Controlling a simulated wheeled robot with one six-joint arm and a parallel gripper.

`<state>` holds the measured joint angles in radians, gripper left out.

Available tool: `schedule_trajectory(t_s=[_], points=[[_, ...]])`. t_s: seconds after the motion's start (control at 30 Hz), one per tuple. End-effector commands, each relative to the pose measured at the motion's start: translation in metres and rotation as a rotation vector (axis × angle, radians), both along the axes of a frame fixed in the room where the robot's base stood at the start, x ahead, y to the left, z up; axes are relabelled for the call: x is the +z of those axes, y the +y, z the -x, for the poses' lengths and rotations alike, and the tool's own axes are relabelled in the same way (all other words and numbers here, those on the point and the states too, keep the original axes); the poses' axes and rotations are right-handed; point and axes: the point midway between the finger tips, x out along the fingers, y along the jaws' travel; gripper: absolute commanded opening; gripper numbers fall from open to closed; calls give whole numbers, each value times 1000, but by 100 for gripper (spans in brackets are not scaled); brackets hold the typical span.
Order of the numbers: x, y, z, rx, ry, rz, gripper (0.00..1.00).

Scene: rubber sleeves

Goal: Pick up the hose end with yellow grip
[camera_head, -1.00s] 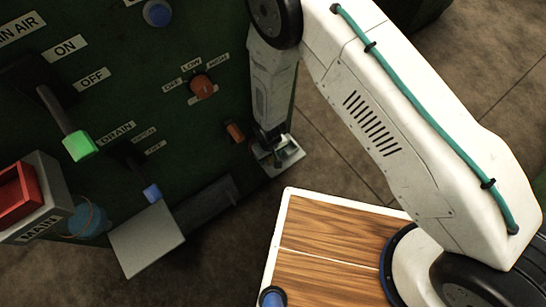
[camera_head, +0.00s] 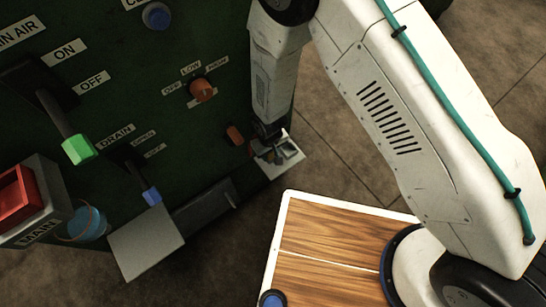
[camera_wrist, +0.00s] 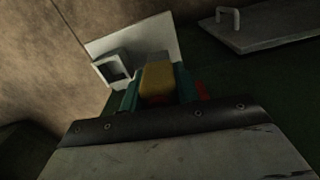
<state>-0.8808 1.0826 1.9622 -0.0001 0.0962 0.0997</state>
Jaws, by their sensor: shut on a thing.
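The yellow grip of the hose end (camera_wrist: 158,80) shows in the wrist view, between the two green fingers of my gripper (camera_wrist: 157,88). My gripper is shut on it. A grey piece shows just beyond the yellow grip, in front of a pale plate. In the head view my gripper (camera_head: 268,152) is at the lower right edge of the dark green panel, at the small white shelf (camera_head: 286,160). The hose end is mostly hidden there by my wrist.
The green panel carries a green-tipped lever (camera_head: 78,149), an orange knob (camera_head: 202,90) and a red switch box (camera_head: 18,192). A grey plate (camera_head: 146,243) juts out at the lower left. A square holder (camera_wrist: 113,68) stands beside the grip.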

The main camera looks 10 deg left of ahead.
Motion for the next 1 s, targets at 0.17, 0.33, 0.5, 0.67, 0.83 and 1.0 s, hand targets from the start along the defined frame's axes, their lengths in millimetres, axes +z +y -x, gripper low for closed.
schedule_trajectory(t_s=[0.17, 0.33, 0.5, 0.67, 0.83, 1.0], points=[[15, -17, 14, 0, 4, 5, 6], [15, -45, 38, 0, 3, 3, 6], [15, -76, 65, 0, 4, 4, 6], [15, -104, 89, 0, 4, 4, 6], [15, -127, 109, 1, 3, 3, 6], [15, -142, 121, 0, 1, 1, 6]])
